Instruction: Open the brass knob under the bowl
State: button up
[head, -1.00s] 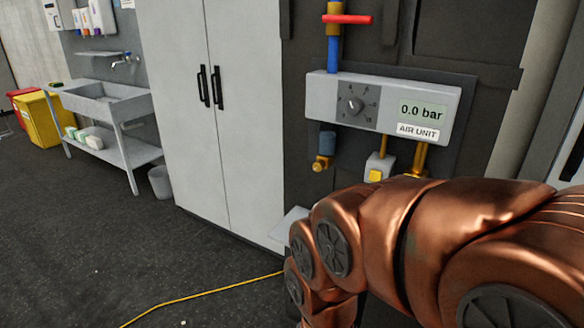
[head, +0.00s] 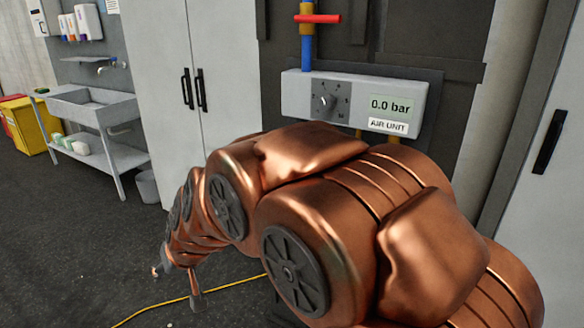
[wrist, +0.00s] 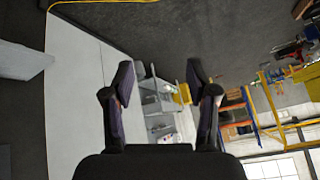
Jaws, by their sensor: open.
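The brass knob and the blue bowl above it are hidden behind my copper arm in the head view. The grey air unit (head: 297,97) that they hang below shows above the arm, with a dial (head: 326,101) and a display reading 0.0 bar. My gripper (head: 177,286) is low at the left of the arm, away from the unit and in front of the cabinet. In the wrist view my gripper (wrist: 160,73) has its two fingers spread apart with nothing between them. Neither knob nor bowl is recognisable there.
A red valve handle (head: 317,18) sits on the pipe above the unit. A tall pale cabinet (head: 165,60) stands left of it, then a sink (head: 95,105) and a yellow bin (head: 40,125). A yellow cable (head: 225,286) lies on the dark floor, which is open at the left.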

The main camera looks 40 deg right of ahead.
jog(key=w+d+r+m+t+h+b, duration=0.1)
jog(key=w+d+r+m+t+h, duration=0.15)
jog(key=w+d, duration=0.5)
jog(key=w+d+r+m+t+h, duration=0.1)
jog(key=w+d+m+t+h, duration=0.1)
jog(key=w+d+h, duration=0.35)
jog(key=s+d+m+g+h, duration=0.1)
jog(key=d+m+g+h, duration=0.1)
jog(key=d, duration=0.8)
jog(key=s+d+r+m+g+h, duration=0.1)
jog(key=d+h, duration=0.4)
jog(key=d, duration=0.5)
jog(key=s+d+r+m+g+h, duration=0.1)
jog(key=d+m+g+h, duration=0.2)
jog(key=d, duration=0.7)
jog(key=shift+s+d+b, duration=0.3)
jog(key=shift+r, duration=0.1)
grip_shut()
